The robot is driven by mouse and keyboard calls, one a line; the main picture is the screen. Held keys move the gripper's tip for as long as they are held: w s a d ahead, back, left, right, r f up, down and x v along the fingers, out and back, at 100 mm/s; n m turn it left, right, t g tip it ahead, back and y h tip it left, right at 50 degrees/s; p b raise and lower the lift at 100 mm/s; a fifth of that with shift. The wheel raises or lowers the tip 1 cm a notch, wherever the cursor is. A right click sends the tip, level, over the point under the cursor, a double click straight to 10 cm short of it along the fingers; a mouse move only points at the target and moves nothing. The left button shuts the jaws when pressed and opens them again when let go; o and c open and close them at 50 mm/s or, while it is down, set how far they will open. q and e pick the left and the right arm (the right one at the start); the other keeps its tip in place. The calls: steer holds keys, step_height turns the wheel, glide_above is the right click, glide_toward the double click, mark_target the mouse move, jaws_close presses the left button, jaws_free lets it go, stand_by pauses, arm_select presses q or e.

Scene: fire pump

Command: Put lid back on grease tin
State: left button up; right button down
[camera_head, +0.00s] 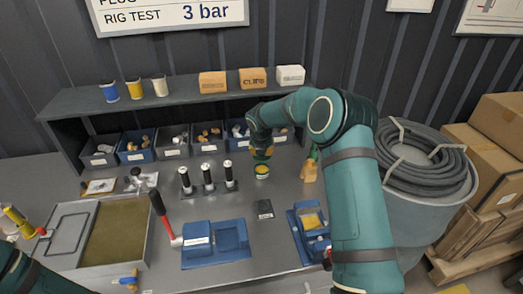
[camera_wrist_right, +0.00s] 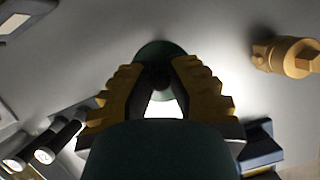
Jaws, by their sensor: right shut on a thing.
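The grease tin (camera_head: 262,172) is a small round tin with a yellow top and stands on the grey bench near its middle. My right gripper (camera_head: 262,152) is just above it, pointing down. In the right wrist view, the yellow fingers of my right gripper (camera_wrist_right: 160,82) are closed in on a dark green round thing, which looks like the lid (camera_wrist_right: 160,50). Whether the lid touches the tin cannot be told; the fingers hide much of it. My left gripper is out of view; only part of my left arm shows at the lower left.
A brass fitting (camera_head: 310,170) stands close to the right of the tin. Black cylinders with white tops (camera_head: 208,177) stand to the left. A small dark block (camera_head: 264,209) lies in front.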

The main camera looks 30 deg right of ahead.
step_height(320, 180, down, 3)
steer(key=shift+r+b, duration=0.1)
steer(key=shift+b, duration=0.9)
steer(key=shift+f+b, duration=0.5)
steer(key=shift+f, duration=0.7)
steer(key=shift+r+p, duration=0.1)
steer(key=shift+p, duration=0.35)
steer(key=shift+a+f+p, duration=0.1)
steer(key=shift+f+p, duration=0.1)
steer(key=shift+p, duration=0.1)
stand_by(0.7)
stand_by(0.3)
steer(key=shift+c, duration=1.9)
jaws_free()
steer(key=shift+r, duration=0.1)
